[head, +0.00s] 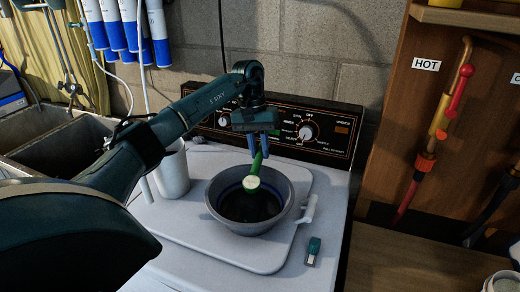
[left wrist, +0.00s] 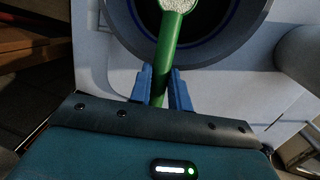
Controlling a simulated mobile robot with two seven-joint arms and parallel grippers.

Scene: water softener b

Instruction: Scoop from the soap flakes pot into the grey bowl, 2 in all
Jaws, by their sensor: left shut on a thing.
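My left gripper (head: 262,146) is shut on the handle of a green scoop (head: 256,164); in the left wrist view its blue fingers (left wrist: 161,75) grip the green handle (left wrist: 164,50). The scoop's head holds white flakes (head: 251,182) and is above the grey bowl (head: 229,225). The bowl stands upright on the white lid of the washer, its inside dark with a blue ring; its rim also shows in the left wrist view (left wrist: 232,48). A pot with pale contents (head: 503,284), cut off at the lower right, may be the soap flakes pot. My right gripper is not in view.
A white cylindrical container (head: 172,172) stands behind and left of the bowl. A white clip-like piece (head: 307,209) and a small green-and-white item (head: 313,250) lie to its right. The control panel (head: 300,135) rises behind. A wooden surface (head: 405,265) is at right.

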